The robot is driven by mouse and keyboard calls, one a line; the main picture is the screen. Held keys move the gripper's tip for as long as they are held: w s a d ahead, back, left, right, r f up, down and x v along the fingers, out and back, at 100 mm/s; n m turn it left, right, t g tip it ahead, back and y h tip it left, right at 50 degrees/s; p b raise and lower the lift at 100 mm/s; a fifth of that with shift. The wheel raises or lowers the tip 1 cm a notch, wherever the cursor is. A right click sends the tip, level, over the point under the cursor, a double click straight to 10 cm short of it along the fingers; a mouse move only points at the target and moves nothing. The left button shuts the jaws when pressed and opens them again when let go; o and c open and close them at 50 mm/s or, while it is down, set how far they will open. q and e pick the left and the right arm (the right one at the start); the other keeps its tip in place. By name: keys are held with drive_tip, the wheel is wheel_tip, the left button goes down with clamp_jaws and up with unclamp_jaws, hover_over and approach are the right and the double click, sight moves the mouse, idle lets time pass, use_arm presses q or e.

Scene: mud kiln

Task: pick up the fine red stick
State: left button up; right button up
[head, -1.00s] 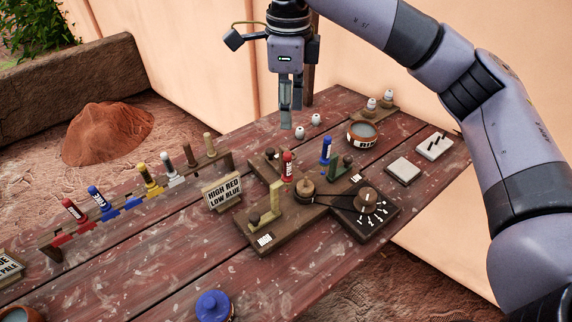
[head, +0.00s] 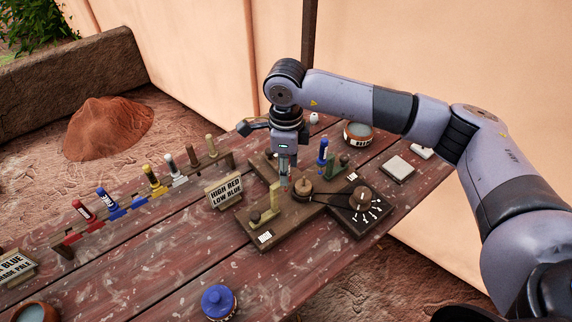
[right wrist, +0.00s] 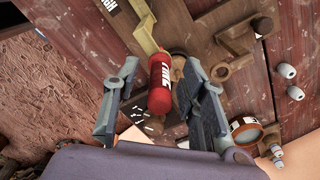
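My right gripper (head: 284,179) points down over the wooden device (head: 285,217) on the table. In the right wrist view, a red stick (right wrist: 160,85) with white lettering, hard to read at this angle, stands between the two spread fingers of the gripper (right wrist: 162,68). Gaps show on both sides, so the gripper is open around it and not gripping. In the head view the gripper hides most of this stick. Another red stick (head: 83,211) leans in the rack at the left. My left gripper is not in view.
The rack (head: 62,247) holds several coloured sticks. A bowl (head: 357,137) stands at the back and a blue-lidded jar (head: 218,302) in front.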

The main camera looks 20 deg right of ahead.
drive_tip(key=shift+f, duration=0.5)
clamp_jaws()
